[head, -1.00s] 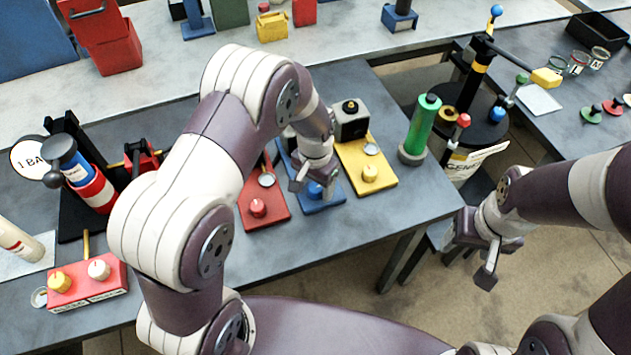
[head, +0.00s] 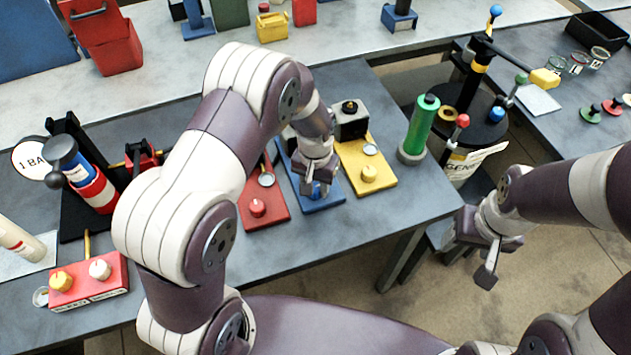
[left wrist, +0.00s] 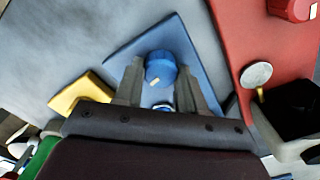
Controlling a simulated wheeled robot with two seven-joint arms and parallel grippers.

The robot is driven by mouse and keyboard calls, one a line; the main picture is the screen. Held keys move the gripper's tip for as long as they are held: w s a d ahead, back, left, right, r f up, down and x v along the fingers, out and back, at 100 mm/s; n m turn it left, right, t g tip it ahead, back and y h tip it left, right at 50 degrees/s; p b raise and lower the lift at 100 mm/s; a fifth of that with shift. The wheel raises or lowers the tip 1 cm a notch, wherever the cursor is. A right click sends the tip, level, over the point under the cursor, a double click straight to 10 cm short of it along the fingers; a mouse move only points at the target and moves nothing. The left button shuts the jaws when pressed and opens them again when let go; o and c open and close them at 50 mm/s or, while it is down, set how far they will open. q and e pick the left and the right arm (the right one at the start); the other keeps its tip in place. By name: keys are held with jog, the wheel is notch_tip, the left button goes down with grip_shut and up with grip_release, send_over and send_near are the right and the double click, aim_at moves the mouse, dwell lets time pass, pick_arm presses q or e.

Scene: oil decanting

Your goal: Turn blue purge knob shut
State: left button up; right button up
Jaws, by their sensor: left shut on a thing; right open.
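The blue purge knob (left wrist: 161,70) sits on the blue plate (left wrist: 182,42), with a small pale mark on its side. My left gripper (left wrist: 160,82) is shut on the knob, one finger on each side of it in the left wrist view. In the head view the left gripper (head: 314,188) is low over the blue plate (head: 334,198) and mostly hides the knob. My right gripper (head: 487,262) is open and empty, hanging off the table's front edge at the right.
A red plate with a red knob (head: 257,207) lies left of the blue plate, and a yellow plate with a yellow knob (head: 369,173) lies right. A green cylinder (head: 419,125) stands further right. The table front (head: 300,240) is clear.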

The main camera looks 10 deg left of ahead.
pick_arm(q)
jog(key=n, duration=0.3)
jog(key=shift+n+p, duration=0.3)
jog(key=shift+n, duration=0.1)
jog(key=n, duration=0.3)
jog(key=shift+a+n, duration=0.1)
jog(key=shift+n, duration=0.2)
jog(key=n+p, duration=0.1)
jog(key=n, duration=0.2)
jog(key=shift+n, duration=2.3)
jog(key=o, duration=1.1)
jog(key=shift+c, duration=0.2)
jog(key=shift+r, duration=0.4)
notch_tip(320, 180, up, 12)
jog(key=b, duration=0.1)
